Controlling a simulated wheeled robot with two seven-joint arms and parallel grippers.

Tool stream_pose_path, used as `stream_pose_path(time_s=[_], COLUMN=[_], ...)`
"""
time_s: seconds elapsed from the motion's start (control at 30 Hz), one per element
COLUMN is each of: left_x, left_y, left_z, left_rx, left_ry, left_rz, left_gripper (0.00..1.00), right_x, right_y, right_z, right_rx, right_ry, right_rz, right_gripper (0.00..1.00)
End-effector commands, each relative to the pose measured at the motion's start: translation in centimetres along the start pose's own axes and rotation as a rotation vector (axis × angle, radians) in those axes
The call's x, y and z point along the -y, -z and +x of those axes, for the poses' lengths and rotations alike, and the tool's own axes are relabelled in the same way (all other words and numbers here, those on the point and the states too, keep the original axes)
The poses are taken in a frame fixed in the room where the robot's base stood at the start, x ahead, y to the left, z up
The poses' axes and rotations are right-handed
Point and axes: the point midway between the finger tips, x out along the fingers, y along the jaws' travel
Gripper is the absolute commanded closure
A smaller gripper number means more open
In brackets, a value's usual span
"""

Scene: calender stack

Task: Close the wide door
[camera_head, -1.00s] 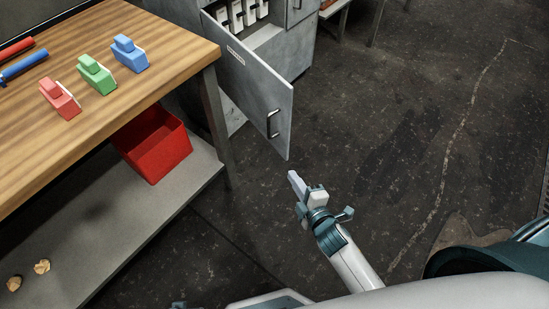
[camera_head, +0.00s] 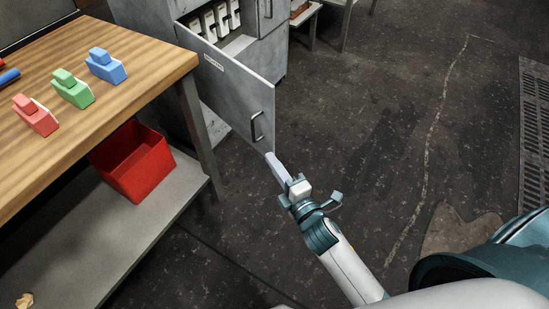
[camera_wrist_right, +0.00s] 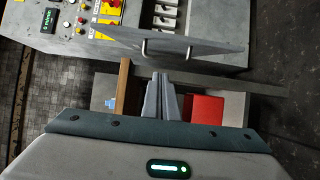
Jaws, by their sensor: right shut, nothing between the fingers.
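The wide door (camera_head: 228,82) is a grey metal panel with a label and a dark bar handle (camera_head: 257,127). It stands open, swung out from the grey cabinet (camera_head: 160,20), with white parts inside. My right gripper (camera_head: 275,160) is shut and empty, its fingertips close to the door's lower free corner. I cannot tell whether they touch. In the right wrist view, the shut fingers (camera_wrist_right: 160,95) point toward the door (camera_wrist_right: 175,42), with the handle seen edge-on above them. My left gripper is not in view.
A wooden workbench (camera_head: 150,72) at the left carries red, green and blue blocks (camera_head: 72,88). A red bin (camera_head: 135,165) sits on its lower shelf. The dark floor (camera_head: 380,120) to the right is open. A floor grate (camera_head: 535,130) lies at the right edge.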

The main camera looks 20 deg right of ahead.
Motion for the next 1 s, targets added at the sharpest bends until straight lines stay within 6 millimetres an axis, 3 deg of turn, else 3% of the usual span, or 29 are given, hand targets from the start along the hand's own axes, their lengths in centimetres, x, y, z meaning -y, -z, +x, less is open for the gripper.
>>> stream_pose_path(time_s=[0.53, 0.73, 1.0], left_x=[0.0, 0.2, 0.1], left_y=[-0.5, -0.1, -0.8], left_z=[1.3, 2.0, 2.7], left_rx=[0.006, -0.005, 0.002], left_ry=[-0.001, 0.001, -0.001], left_rz=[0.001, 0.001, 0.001], left_gripper=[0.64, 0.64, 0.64], right_x=[-0.1, -0.1, 0.1], right_y=[0.0, -2.7, -3.9], right_z=[9.0, 9.4, 9.6], right_rx=[0.0, -0.001, 0.0], right_ry=[-0.001, 0.0, 0.002], right_rz=[0.001, -0.003, 0.0], right_gripper=[1.0, 1.0, 1.0])
